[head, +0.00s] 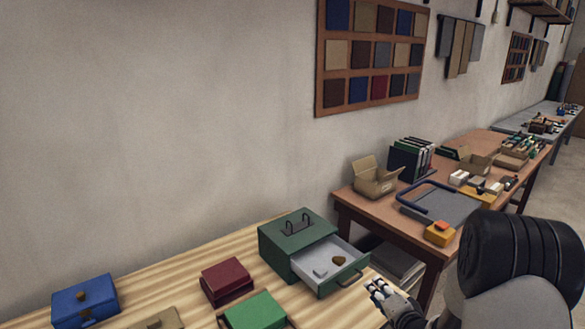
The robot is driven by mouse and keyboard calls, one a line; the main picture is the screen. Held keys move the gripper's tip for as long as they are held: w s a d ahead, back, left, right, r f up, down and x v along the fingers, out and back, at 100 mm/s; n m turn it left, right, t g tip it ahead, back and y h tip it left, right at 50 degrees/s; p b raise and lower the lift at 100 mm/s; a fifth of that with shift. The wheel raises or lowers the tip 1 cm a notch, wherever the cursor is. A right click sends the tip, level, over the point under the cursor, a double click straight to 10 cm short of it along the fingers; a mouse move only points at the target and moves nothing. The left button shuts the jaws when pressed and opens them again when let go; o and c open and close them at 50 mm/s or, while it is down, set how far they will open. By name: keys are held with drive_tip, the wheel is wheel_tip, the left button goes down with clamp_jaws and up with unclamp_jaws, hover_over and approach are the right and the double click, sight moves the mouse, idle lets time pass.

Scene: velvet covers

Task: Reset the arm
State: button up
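My gripper (381,289) shows at the bottom, right of centre, with part of my arm behind it. It is beside the open drawer (337,274), near its front right side, over or just past the table's right edge. Its fingers are small in the view, and I cannot tell whether they are open or shut. I make out nothing held in it. The green cabinet (288,238) has a handle on top and its drawer pulled out.
On the striped wooden table (185,277) are a blue box (85,299), a dark red box (226,280), a green box (256,311) and a tan one (156,319), the last two cut off below. A cluttered brown workbench (385,212) stands behind, right.

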drive_tip(key=s+a+r+n+g+h, duration=0.1)
drive_tip(key=s+r+n+g+h, duration=0.15)
drive_tip(key=s+r, duration=0.45)
drive_tip(key=s+a+r+n+g+h, duration=0.1)
drive_tip(key=s+a+r+n+g, duration=0.15)
drive_tip(key=s+r, duration=0.45)
drive_tip(key=s+a+r+n+g, duration=0.1)
drive_tip(key=s+a+n, duration=0.1)
drive_tip(key=s, duration=0.5)
drive_tip(key=s+a+r+n+g+y, duration=0.1)
drive_tip(key=s+a+r+n, duration=0.1)
drive_tip(key=s, duration=0.5)
drive_tip(key=s+a+r+n+g, duration=0.1)
drive_tip(key=s+a+n+g, duration=0.1)
drive_tip(key=s, duration=0.5)
drive_tip(key=shift+s+a+r, duration=0.3)
drive_tip(key=shift+a+r, duration=0.1)
drive_tip(key=shift+a, duration=0.35)
